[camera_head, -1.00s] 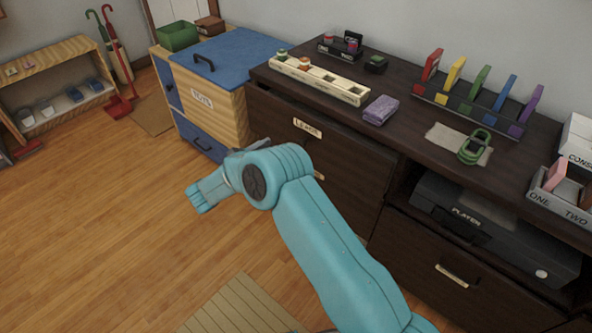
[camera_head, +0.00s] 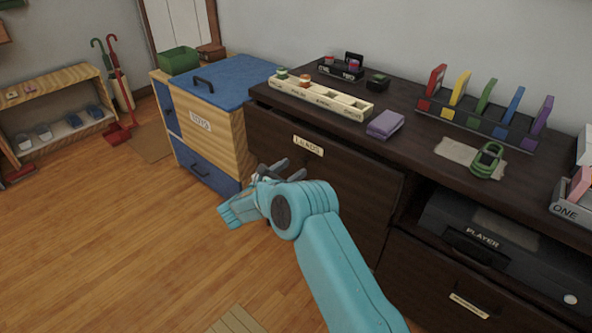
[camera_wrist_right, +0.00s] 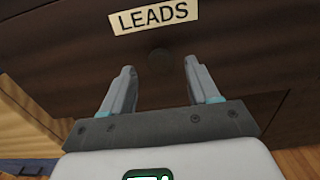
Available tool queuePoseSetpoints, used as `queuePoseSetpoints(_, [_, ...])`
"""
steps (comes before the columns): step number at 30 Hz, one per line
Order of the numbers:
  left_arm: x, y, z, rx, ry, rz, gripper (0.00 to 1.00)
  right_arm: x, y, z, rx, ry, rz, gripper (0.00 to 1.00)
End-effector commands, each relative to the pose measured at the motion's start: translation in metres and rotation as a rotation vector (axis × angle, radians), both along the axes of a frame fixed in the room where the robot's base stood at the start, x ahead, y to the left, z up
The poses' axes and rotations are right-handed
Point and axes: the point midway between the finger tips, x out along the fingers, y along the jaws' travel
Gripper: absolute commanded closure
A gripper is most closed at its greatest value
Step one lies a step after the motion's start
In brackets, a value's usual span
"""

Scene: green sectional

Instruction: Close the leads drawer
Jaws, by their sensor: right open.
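The leads drawer (camera_head: 340,180) is a dark brown front with a pale "LEADS" label, at the left end of the dark cabinet. Its front seems to stand slightly out from the cabinet, but how far is hard to tell. My right gripper (camera_head: 285,168) is in front of it, below the label. In the right wrist view, the open, empty right gripper (camera_wrist_right: 160,70) points at the drawer front, with the label (camera_wrist_right: 153,16) above. A dark round knob (camera_wrist_right: 160,57) shows between the fingertips; contact cannot be told. My left gripper is not in view.
A wooden toys chest (camera_head: 210,125) with a blue lid stands left of the cabinet. The cabinet top (camera_head: 410,130) holds a cream tray, a purple cloth and coloured upright blocks. A black player (camera_head: 480,240) sits in the right bay.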

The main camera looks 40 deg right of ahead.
Motion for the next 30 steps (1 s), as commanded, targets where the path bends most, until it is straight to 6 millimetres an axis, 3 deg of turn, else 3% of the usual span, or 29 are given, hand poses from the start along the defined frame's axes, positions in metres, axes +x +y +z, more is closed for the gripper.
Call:
queuePoseSetpoints(6, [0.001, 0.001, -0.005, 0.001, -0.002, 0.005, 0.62, 0.002, -0.024, -0.001, 0.000, 0.000, -0.001, 0.40])
queuePoseSetpoints(15, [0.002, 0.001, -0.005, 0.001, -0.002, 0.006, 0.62, 0.002, -0.027, 0.000, 0.001, 0.001, 0.001, 0.40])
queuePoseSetpoints(16, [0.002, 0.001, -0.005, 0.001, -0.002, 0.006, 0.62, 0.002, -0.027, 0.000, 0.001, 0.001, 0.000, 0.43])
queuePoseSetpoints(21, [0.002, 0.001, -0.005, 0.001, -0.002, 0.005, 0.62, 0.002, -0.026, 0.000, 0.001, 0.001, 0.000, 0.98])
queuePoseSetpoints(26, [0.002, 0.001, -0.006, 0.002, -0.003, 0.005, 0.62, 0.002, -0.028, -0.001, 0.001, 0.001, -0.001, 1.00])
queuePoseSetpoints(30, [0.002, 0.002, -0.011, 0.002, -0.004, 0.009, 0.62, 0.003, -0.044, -0.002, 0.001, -0.001, -0.003, 1.00])
